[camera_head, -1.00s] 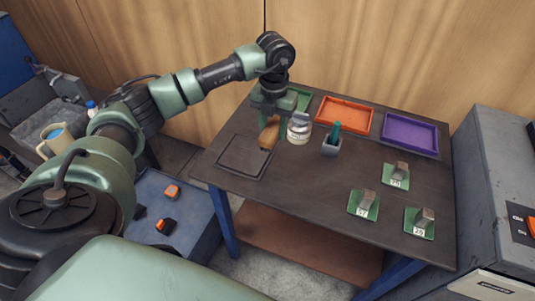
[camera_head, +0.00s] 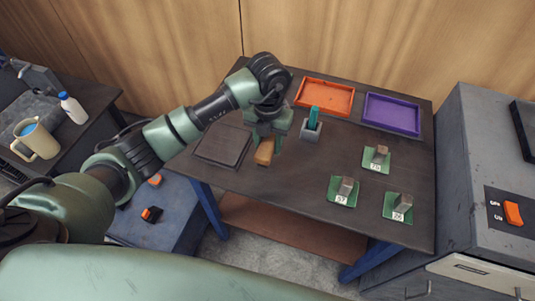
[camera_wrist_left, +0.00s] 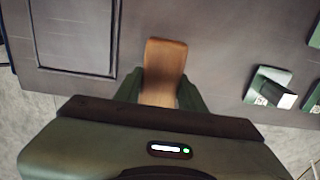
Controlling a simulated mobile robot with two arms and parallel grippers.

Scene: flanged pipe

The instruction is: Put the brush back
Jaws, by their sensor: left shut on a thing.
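The brush (camera_head: 264,151) shows as a tan wooden block below my left gripper (camera_head: 268,138), which is shut on it over the left part of the dark table. In the left wrist view the wooden part (camera_wrist_left: 164,68) stands between the green fingers of the gripper (camera_wrist_left: 160,98). Its bristles are not visible. I cannot tell whether the brush touches the table. A dark square outlined area (camera_head: 222,146) lies on the table left of the gripper; it also shows in the wrist view (camera_wrist_left: 75,35). My right gripper is not in view.
A grey holder with a green object (camera_head: 312,128) stands close right of the gripper. Behind are an orange tray (camera_head: 325,96) and a purple tray (camera_head: 391,114). Several green plates with metal blocks (camera_head: 343,191) are at right. A grey machine (camera_head: 480,150) stands beyond the table's right edge.

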